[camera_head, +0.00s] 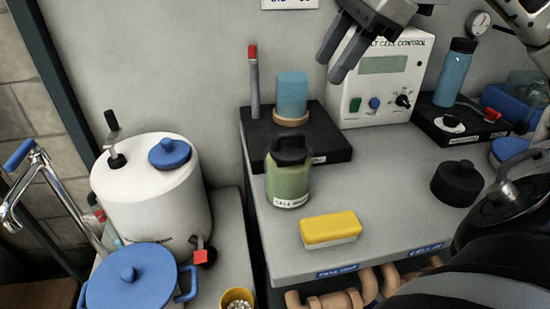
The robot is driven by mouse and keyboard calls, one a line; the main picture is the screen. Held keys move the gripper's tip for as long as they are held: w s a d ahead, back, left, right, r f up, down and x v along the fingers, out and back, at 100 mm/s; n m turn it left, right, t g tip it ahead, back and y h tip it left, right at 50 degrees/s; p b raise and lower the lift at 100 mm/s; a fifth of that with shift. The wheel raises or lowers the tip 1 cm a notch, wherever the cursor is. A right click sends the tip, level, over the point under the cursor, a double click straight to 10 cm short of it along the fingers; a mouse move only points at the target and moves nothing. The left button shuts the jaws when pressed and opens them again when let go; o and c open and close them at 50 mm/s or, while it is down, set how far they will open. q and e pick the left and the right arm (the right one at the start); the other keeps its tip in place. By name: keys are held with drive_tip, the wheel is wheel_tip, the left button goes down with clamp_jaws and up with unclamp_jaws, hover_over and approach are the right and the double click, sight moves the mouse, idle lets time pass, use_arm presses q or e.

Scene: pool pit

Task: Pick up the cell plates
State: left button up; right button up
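I cannot pick out the cell plates with certainty. A green jar (288,182) with a black handled lid and a label that appears to start with "CELL" stands on the grey bench (395,190). Behind it is a black slab (262,150) with a blue cylinder (292,92) on a tan ring and a red-tipped rod (254,85). My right gripper (330,71) comes in from the top, in front of the cell control box (382,108). Its two fingers are apart with nothing between them. My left gripper is out of view.
A yellow block (331,229) lies near the bench front, and a black lidded pot (457,183) stands to the right. A blue bottle (455,73) stands on another black slab (440,128). A white tank (150,200) and blue pot (130,285) are at left. The bench middle is clear.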

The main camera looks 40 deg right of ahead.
hover_over(291, 132)
drive_tip(key=s+d, duration=0.2)
wheel_tip(291, 132, down, 7)
drive_tip(key=shift+x, duration=3)
drive_tip(key=shift+s+a, duration=0.1)
clamp_jaws()
